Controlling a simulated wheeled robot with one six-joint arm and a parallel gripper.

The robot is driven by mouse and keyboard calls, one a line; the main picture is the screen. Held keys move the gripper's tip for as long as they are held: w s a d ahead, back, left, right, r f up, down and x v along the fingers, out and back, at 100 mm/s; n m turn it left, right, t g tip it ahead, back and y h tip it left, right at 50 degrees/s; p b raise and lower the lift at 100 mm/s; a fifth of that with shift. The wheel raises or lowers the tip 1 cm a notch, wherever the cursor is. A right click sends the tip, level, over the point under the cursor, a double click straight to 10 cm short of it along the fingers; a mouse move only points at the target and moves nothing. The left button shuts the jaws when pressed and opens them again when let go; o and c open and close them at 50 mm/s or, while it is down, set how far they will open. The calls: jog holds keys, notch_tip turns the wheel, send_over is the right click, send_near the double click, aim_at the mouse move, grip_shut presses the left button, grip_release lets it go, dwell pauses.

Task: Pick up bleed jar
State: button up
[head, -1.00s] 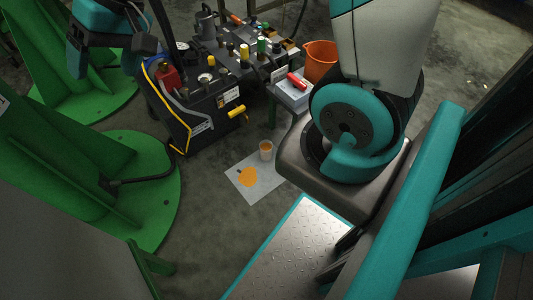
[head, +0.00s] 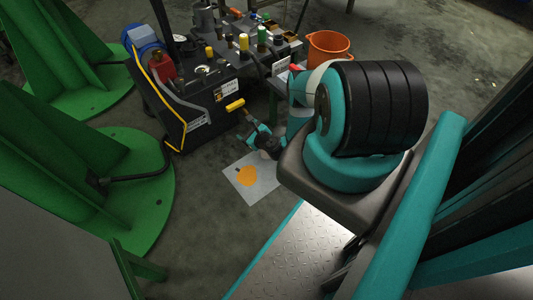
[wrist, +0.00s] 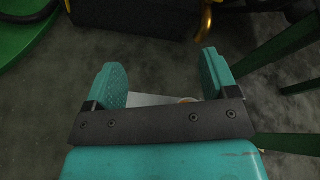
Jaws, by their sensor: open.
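The bleed jar shows in the wrist view only as a small pale, orange-tinged sliver of rim (wrist: 187,99), just above the dark gripper plate and near the right finger. The rest of it is hidden. In the head view my arm covers the spot where it stands. A white sheet (head: 264,188) with an orange stain lies on the floor there; its edge shows in the wrist view (wrist: 148,99). My gripper (head: 247,131) is low, just beyond the sheet. In the wrist view my gripper (wrist: 164,78) has its two teal fingers wide apart with nothing held between the tips.
A black machine (head: 190,105) with a yellow handle (head: 235,104) stands close to my gripper. Green structures (head: 85,185) stand at the left. An orange bucket (head: 327,49) is at the back. Bare concrete floor (head: 205,200) surrounds the sheet.

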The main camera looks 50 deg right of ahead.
jog(key=s+a+f+m+g+h+b, duration=0.3)
jog(key=s+f+m+h, duration=0.3)
jog(key=s+f+m, duration=0.65)
jog(key=w+d+f+b, duration=0.1)
jog(key=d+b, duration=0.1)
jog(key=b, duration=0.2)
jog(key=w+d+f+n+b, duration=0.1)
jog(key=d+f+b, duration=0.1)
jog(key=b, duration=0.2)
jog(key=w+d+f+n+b, duration=0.1)
jog(key=d+b, duration=0.1)
jog(key=b, duration=0.1)
jog(key=shift+w+f+n+b, duration=0.15)
jog(key=shift+w+n+b, duration=0.1)
jog(key=shift+w+b, duration=0.15)
jog(key=shift+w+d+b, duration=0.4)
jog(key=shift+w+b, duration=0.1)
jog(key=shift+b, duration=0.45)
